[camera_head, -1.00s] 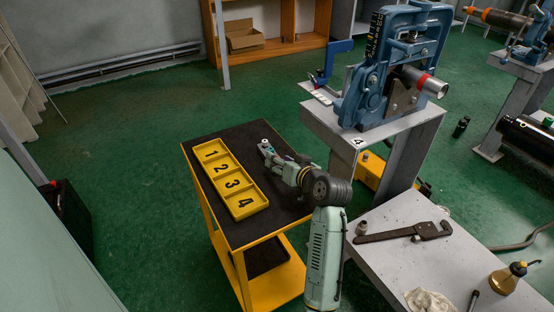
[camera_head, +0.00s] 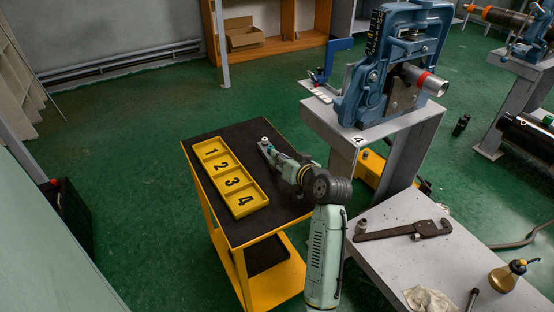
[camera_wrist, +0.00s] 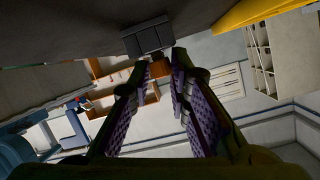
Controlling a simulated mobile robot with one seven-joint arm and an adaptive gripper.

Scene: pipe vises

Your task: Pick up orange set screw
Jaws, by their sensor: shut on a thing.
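My gripper (camera_head: 264,146) is over the far right part of the black cart top in the head view. In the wrist view its two purple-padded fingers (camera_wrist: 162,62) are close together at the tips. A small orange-brown patch (camera_wrist: 160,66) shows between the fingertips and fits the orange set screw, shut between them; its shape is mostly hidden. A dark grey block-like thing (camera_wrist: 148,38) shows just beyond the tips against the dark surface. In the head view a small pale grey thing (camera_head: 264,140) is at the fingertips; no orange can be made out there.
A yellow tray (camera_head: 250,192) with compartments numbered 1 to 4 lies on the cart (camera_head: 262,229), left of my gripper. A blue vise (camera_head: 398,62) stands on a grey bench behind. A pipe wrench (camera_head: 405,231) lies on the grey table at right.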

